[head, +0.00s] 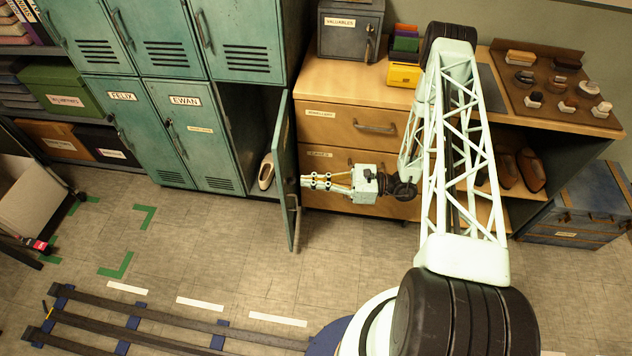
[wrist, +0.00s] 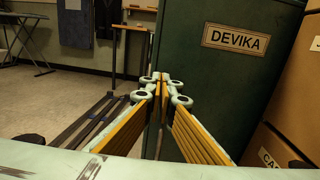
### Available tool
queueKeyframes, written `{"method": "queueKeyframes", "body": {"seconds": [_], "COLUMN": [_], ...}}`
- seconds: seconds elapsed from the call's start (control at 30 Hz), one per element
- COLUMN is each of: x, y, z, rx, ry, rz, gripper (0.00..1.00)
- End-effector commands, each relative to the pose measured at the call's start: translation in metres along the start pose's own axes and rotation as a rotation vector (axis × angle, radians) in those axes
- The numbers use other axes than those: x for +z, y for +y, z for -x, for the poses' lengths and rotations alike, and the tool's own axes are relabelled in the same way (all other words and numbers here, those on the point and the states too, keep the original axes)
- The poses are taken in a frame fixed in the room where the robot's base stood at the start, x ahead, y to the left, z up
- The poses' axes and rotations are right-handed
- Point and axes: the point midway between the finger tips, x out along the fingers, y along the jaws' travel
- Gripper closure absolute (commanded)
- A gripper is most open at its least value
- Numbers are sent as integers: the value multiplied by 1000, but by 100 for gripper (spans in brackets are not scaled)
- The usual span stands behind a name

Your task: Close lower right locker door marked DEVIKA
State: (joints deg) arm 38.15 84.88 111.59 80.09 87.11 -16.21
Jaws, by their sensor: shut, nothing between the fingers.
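The lower right locker door (head: 285,172) stands wide open, swung out from the green locker block. In the wrist view the door's dark green face (wrist: 222,84) carries the plate marked DEVIKA (wrist: 235,38). My gripper (head: 303,182) is shut and empty, on the drawer side of the door, with its fingertips close to the door's face. In the wrist view the closed fingertips (wrist: 161,80) overlap the door's free edge; I cannot tell whether they touch it. The open locker (head: 247,120) shows a dark inside with a pale shoe (head: 266,171) at the bottom.
A wooden drawer unit (head: 340,125) stands right behind my gripper, close to the door. Lockers marked FELIX (head: 122,97) and EWAN (head: 186,101) are shut, to the left. The floor (head: 210,235) before the lockers is clear. My floor rail (head: 180,322) runs along the front.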

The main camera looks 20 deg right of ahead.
Motion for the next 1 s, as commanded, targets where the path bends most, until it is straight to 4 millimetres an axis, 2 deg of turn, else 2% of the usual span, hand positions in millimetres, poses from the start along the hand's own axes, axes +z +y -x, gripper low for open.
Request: {"method": "queueKeyframes", "body": {"seconds": [0.5, 0.7, 1.0], "x": [0, 0, 0], "y": [1, 0, 0], "z": [-46, -54, -57], "rx": [2, 0, 0], "ry": [0, 0, 0], "rz": [0, 0, 0], "gripper": [100, 100, 100]}}
